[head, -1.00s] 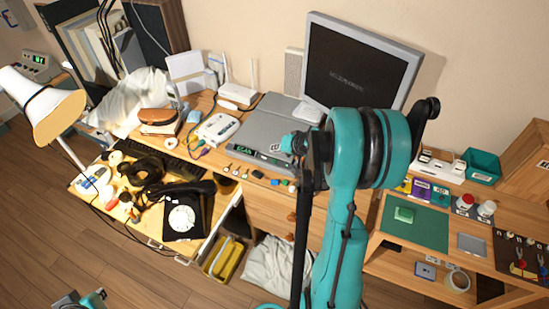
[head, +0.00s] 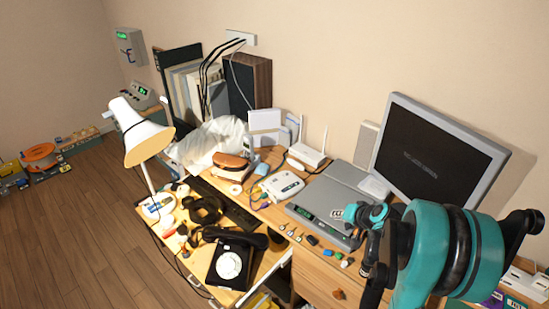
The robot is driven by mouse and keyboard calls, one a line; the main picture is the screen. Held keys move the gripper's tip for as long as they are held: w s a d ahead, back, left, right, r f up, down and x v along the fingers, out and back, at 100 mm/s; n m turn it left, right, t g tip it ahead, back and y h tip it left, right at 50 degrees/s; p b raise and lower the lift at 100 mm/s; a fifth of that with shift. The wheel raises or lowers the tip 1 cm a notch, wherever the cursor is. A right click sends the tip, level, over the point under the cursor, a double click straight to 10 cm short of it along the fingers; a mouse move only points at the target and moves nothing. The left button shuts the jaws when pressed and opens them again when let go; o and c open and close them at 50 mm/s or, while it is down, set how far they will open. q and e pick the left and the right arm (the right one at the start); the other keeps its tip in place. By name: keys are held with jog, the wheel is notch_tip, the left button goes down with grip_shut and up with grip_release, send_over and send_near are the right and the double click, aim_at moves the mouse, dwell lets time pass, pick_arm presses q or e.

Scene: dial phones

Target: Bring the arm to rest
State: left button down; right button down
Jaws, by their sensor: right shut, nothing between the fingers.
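My right arm (head: 430,250), teal and black, rises at the lower right in the head view and covers part of the desk and monitor. My right gripper (head: 345,213) shows small beside the arm, in front of the grey flat device (head: 330,200). It is shut and holds nothing. I cannot tell its exact height above the device. My left gripper is out of view. The black dial phone (head: 231,262) sits on the desk's front left part, apart from the right gripper.
A white lamp (head: 146,140) stands at the desk's left. A monitor (head: 430,160) stands behind my right arm. A white router (head: 306,155) and a white box device (head: 281,187) sit mid-desk. Open floor (head: 60,230) lies to the left.

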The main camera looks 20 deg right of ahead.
jog(key=s+a+r+n+g, duration=0.15)
jog(key=a+r, duration=0.35)
jog(key=a, duration=0.5)
jog(key=s+a+r+n, duration=0.2)
jog(key=s+a+n, duration=0.1)
jog(key=s+a, duration=0.4)
jog(key=s+a+r+n, duration=0.2)
jog(key=s+a+n, duration=0.2)
jog(key=s+a, duration=0.4)
jog(key=shift+a, duration=0.9)
jog(key=shift+g, duration=0.25)
dwell(2.9)
